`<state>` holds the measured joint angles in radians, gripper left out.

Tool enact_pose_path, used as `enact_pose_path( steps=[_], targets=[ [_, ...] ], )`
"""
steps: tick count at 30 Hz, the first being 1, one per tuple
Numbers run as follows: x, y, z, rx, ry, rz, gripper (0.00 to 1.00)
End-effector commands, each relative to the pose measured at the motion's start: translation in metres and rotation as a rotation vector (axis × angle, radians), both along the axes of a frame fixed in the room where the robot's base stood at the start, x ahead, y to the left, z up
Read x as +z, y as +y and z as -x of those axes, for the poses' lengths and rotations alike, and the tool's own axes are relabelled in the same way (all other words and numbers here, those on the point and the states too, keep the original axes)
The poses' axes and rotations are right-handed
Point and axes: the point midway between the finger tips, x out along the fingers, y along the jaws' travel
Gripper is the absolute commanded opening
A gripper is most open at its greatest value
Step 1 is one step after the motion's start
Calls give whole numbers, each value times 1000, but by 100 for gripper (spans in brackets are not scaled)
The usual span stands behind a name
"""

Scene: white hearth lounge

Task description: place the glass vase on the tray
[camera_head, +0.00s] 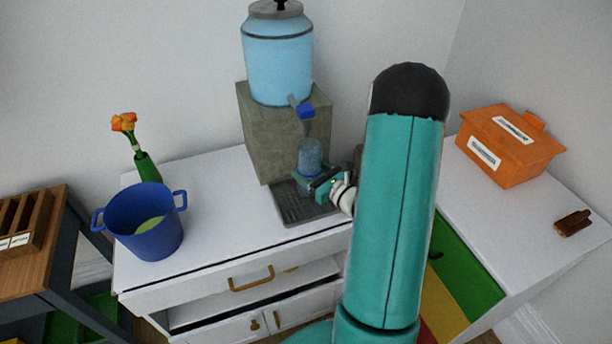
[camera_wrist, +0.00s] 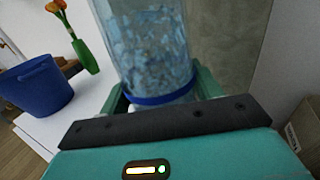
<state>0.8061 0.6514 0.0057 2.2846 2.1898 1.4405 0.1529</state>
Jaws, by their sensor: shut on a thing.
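The glass vase (camera_head: 311,153) is a clear bluish glass with a mottled pattern. In the wrist view the vase (camera_wrist: 150,50) has a dark blue band near its base. My gripper (camera_head: 314,178) is shut on its lower part, with a green finger on each side. The vase looks about upright, below the blue tap of the dispenser. The dark grey slotted tray (camera_head: 290,208) lies on the white cabinet below and in front of the vase. My gripper hides part of the tray's right side, and I cannot tell the gap under the vase.
A light blue dispenser (camera_head: 278,65) stands on a stone block (camera_head: 262,130) behind the tray. A blue pot (camera_head: 150,235) and a green vase (camera_head: 147,167) with orange flowers stand left. An orange box (camera_head: 508,150) and a brown object (camera_head: 572,223) are right. White top left of the tray is clear.

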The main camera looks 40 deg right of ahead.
Motion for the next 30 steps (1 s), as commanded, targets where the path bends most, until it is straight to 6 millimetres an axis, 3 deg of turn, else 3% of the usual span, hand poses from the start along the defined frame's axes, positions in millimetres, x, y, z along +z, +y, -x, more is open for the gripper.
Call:
enact_pose_path(
  steps=[4, 11, 23, 24, 27, 30],
  targets=[
    [-1, 3, -18, 2, -3, -2, 18],
    [-33, 2, -16, 1, -2, -1, 18],
    [-37, 2, -15, 1, -2, 0, 18],
    [-38, 2, -15, 1, -1, 0, 70],
    [-38, 2, -15, 1, -1, 0, 86],
    [-38, 2, -15, 1, -1, 0, 86]
  ],
)
